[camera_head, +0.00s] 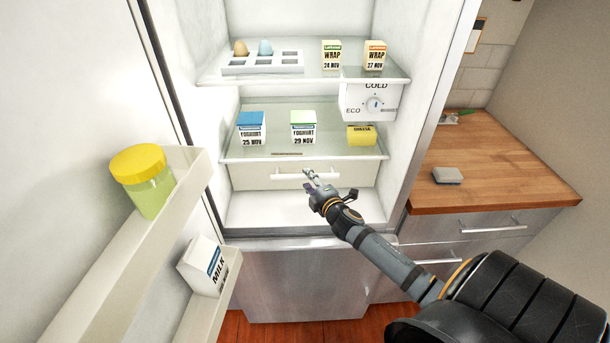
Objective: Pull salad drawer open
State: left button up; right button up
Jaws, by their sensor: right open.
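The salad drawer (250,178) is a pale, wide front under the lower glass shelf inside the open fridge, and it looks shut. A light bar handle (290,175) runs across its middle. My right gripper (309,175) comes in from the lower right. It is open, with its fingertips at the right part of the handle. I cannot tell whether the fingers touch the bar or are around it. My left gripper is not in view.
The open fridge door on the left holds a yellow-lidded jar (143,180) and a milk carton (204,265). Yoghurts (252,128) and a yellow pack (361,135) stand on the shelf above the drawer. A wooden counter (500,170) is at right. The fridge floor (270,208) below the drawer is clear.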

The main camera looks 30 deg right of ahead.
aim_at(306, 178)
jog(key=shift+p+x, duration=0.3)
jog(key=shift+x, duration=1.3)
grip_shut()
